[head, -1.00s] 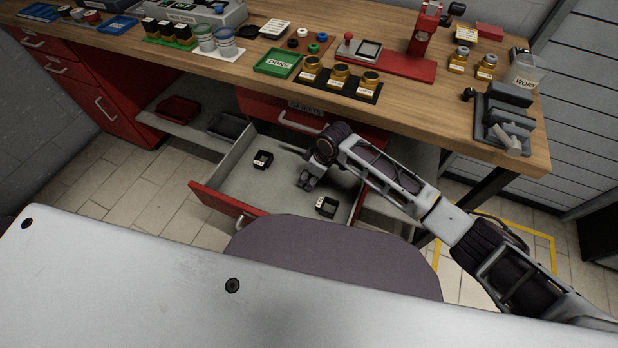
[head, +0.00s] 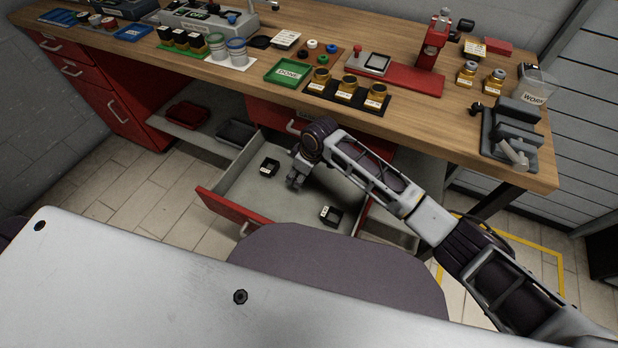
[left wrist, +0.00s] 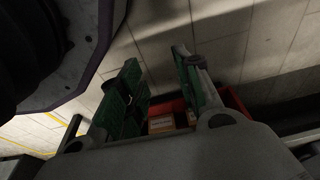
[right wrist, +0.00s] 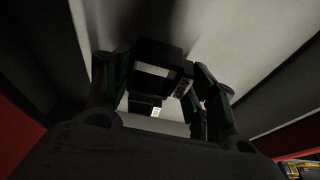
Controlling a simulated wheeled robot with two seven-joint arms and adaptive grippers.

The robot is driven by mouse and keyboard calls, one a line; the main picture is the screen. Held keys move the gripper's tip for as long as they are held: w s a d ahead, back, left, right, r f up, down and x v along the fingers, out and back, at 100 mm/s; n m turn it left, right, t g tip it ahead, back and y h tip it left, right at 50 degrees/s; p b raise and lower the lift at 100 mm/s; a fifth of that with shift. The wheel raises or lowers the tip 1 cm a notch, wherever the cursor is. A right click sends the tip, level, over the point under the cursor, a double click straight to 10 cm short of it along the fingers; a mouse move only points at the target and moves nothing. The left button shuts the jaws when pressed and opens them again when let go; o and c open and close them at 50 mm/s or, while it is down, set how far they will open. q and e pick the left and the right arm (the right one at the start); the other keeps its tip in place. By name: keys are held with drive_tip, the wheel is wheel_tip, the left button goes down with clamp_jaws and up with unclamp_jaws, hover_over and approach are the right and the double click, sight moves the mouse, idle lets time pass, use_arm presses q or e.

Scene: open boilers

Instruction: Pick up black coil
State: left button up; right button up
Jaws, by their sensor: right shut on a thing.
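My right gripper (head: 295,182) is low inside the open drawer (head: 208,200). In the right wrist view, its fingers (right wrist: 160,75) stand on both sides of a black hollow coil (right wrist: 150,50) with a small label, and are shut on it. In the head view this held coil cannot be made out. Two black coils lie on the drawer floor: one (head: 270,167) left of the gripper and one (head: 330,216) nearer the front. A black coil with a white label (right wrist: 146,106) also shows beyond the held one. My left gripper (left wrist: 157,70) is open and empty, outside the head view.
The wooden workbench (head: 410,125) overhangs the drawer; it carries a green tray (head: 288,72), a row of brass parts (head: 347,88) and a red stand (head: 405,76). A red bin (left wrist: 235,101) shows beyond my left fingers.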

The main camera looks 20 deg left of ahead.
use_arm(q)
drive_tip(key=shift+s+a+f, duration=0.3)
drive_tip(key=shift+f, duration=0.15)
use_arm(e)
drive_tip(key=a+r, duration=0.4)
drive_tip(key=a, duration=0.4)
drive_tip(key=shift+w+a+r, duration=0.15)
drive_tip(key=shift+w+r, duration=0.05)
drive_tip(key=shift+w, duration=0.05)
use_arm(q)
drive_tip(key=shift+w+r, duration=0.1)
